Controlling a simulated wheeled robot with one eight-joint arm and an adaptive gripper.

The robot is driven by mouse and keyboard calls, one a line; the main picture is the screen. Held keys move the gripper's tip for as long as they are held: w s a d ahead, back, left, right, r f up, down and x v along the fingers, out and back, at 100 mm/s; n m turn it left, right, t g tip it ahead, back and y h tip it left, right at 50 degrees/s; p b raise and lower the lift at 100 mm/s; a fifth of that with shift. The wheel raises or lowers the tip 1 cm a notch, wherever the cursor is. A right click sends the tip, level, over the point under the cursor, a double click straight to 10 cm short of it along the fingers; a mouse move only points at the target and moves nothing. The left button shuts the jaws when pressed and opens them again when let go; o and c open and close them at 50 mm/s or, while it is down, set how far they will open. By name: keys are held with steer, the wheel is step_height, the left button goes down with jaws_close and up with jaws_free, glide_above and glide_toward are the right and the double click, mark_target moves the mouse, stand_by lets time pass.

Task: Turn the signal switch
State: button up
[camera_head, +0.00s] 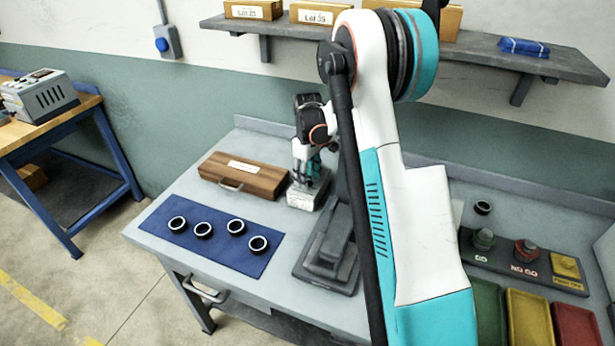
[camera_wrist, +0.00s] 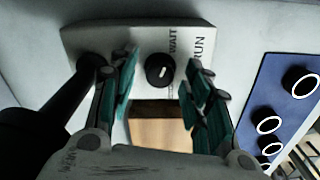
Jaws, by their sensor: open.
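The signal switch is a round black knob (camera_wrist: 160,70) with a white mark, on a pale box (camera_wrist: 75,38) lettered WAIT and RUN. In the wrist view it sits between and just beyond the two teal fingers of my gripper (camera_wrist: 160,85), which is open; neither finger clearly touches the knob. In the head view the pale box (camera_head: 307,192) stands on the bench beside the wooden case. My gripper (camera_head: 308,170) is directly above it there, pointing down. The knob is hidden in the head view.
A wooden case (camera_head: 243,177) stands left of the box. A blue mat (camera_head: 215,240) with several dark rings lies in front. A dark grey stand (camera_head: 328,258) is close on the right. GO and NO GO gauges and coloured trays (camera_head: 528,318) are at the far right.

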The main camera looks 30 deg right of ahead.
jaws_close()
steer(key=shift+m, duration=0.3)
steer(key=m+b, duration=0.1)
steer(key=m, duration=0.2)
steer(key=shift+m, duration=0.4)
steer(key=m+b, duration=0.1)
steer(key=m, duration=0.3)
steer(key=shift+m, duration=0.3)
stand_by(0.4)
jaws_free()
